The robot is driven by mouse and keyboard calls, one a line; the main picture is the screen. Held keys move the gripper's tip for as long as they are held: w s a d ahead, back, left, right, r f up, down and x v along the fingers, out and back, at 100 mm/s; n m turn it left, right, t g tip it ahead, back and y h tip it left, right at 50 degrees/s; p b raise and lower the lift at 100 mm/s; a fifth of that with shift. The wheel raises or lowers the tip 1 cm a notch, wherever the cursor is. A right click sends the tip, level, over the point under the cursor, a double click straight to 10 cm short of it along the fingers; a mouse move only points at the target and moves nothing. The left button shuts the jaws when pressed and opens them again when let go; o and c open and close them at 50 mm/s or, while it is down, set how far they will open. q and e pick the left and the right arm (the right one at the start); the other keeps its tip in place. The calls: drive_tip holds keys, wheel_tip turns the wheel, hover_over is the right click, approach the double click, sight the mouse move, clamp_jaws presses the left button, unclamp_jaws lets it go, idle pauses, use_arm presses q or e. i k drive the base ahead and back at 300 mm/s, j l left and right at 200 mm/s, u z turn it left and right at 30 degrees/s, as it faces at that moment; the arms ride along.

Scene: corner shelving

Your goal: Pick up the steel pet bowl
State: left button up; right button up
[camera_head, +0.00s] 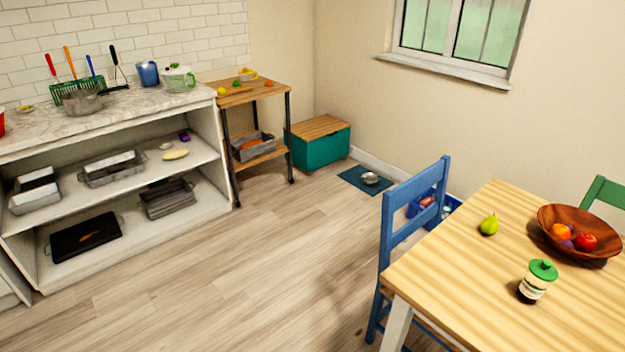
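The steel pet bowl (370,178) is small, round and shiny. It sits on a dark blue mat (352,181) on the floor near the back wall, to the right of a green chest. What is inside the bowl is too small to tell. Neither my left gripper nor my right gripper shows in the head view.
A teal chest with a wooden lid (320,148) and a wooden cart (250,95) stand left of the mat. A blue chair (390,225) and a wooden table (450,270) stand at the right. A blue bin (449,206) is behind the chair. The middle floor (270,250) is clear.

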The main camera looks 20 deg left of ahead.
sight(370, 180)
drive_tip(key=i+j+u, duration=0.2)
drive_tip(key=u, duration=0.15)
drive_tip(key=i+j+u, duration=0.15)
drive_tip(key=i+u, duration=0.15)
drive_tip(key=i+j+u, duration=0.2)
drive_tip(key=i+u, duration=0.15)
drive_tip(key=i, duration=0.15)
drive_tip(key=i+j+u, duration=0.1)
drive_tip(key=i+u, duration=0.25)
drive_tip(key=i, duration=0.15)
drive_tip(key=i+l+z, duration=0.1)
drive_tip(key=i+z, duration=0.25)
drive_tip(key=i+j+z, duration=0.1)
drive_tip(key=i+z, duration=0.25)
drive_tip(key=i, duration=0.2)
drive_tip(key=i+j+z, duration=0.15)
drive_tip(key=i+z, duration=0.2)
drive_tip(key=i, duration=0.15)
drive_tip(key=i+l+z, duration=0.2)
drive_tip(key=i+z, duration=0.3)
drive_tip(key=i, duration=0.25)
drive_tip(key=i+j+z, duration=0.1)
drive_tip(key=i+z, duration=0.35)
drive_tip(key=i, duration=0.3)
